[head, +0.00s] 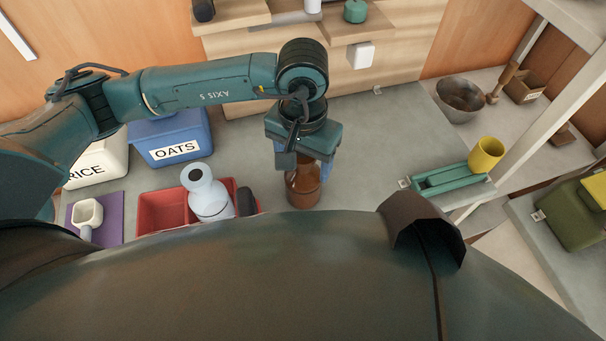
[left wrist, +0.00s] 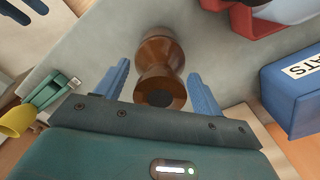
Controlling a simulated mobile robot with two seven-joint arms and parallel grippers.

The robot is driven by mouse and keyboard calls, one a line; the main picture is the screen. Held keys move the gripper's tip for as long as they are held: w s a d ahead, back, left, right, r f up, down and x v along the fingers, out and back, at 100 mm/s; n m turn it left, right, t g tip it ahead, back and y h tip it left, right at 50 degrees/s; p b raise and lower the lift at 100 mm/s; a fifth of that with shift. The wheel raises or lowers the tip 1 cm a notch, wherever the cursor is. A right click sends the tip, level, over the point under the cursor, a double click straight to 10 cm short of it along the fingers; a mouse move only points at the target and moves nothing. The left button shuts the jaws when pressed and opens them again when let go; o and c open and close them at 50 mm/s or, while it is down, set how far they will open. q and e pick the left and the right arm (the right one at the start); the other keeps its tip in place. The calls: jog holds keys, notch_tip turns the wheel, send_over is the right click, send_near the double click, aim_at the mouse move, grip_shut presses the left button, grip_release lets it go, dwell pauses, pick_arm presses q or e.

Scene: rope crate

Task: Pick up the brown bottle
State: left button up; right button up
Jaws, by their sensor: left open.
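The brown bottle (head: 303,188) stands on the grey worktop, to the right of the red crate. My left gripper (head: 305,160) is above it in the head view and covers its upper part. In the left wrist view the brown bottle (left wrist: 158,62) lies between the two blue fingers of my left gripper (left wrist: 161,85). The fingers are open, with a gap on each side of the bottle. My right gripper is not in view.
A red crate (head: 160,212) holding a pale blue bottle (head: 207,195) and a dark item stands left. Behind are a blue OATS bin (head: 172,138) and white RICE bin (head: 98,165). A green tray (head: 450,181) and yellow cup (head: 485,154) stand right. The worktop between is clear.

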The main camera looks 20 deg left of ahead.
pick_arm(q)
jog(key=shift+f, duration=0.15)
grip_shut()
dwell(0.7)
